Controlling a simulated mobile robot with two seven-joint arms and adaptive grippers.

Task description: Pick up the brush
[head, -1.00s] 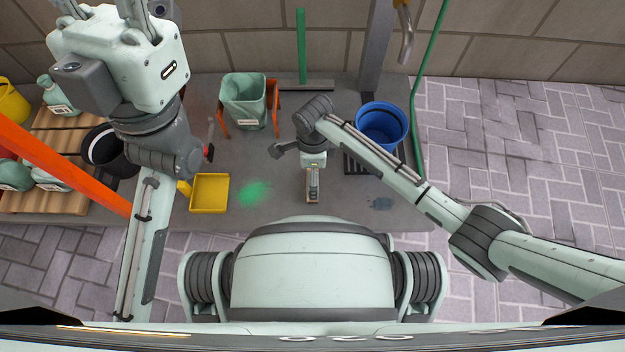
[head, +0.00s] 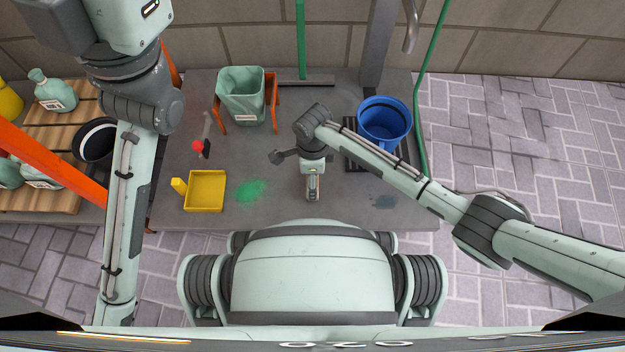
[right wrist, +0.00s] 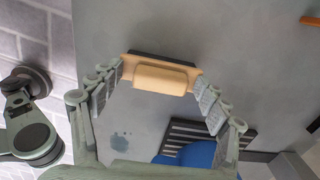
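The brush (right wrist: 160,76) has a pale wooden block with a raised handle and a dark edge. It lies on the grey platform. In the right wrist view it sits between my right gripper's fingertips (right wrist: 160,80), which are spread wide near its two ends. I cannot tell whether they touch it. In the head view my right gripper (head: 312,187) points down over the brush and mostly covers it. My left arm is raised at the upper left, and its fingers are outside the frame.
On the grey platform (head: 260,205) are a yellow dustpan (head: 206,190), a red-ended tool (head: 203,140), a green bin (head: 241,96), a green broom (head: 301,45) and a blue bucket (head: 384,122). A pallet with bottles (head: 55,95) stands left. A green powder patch (head: 250,190) is left of my right gripper.

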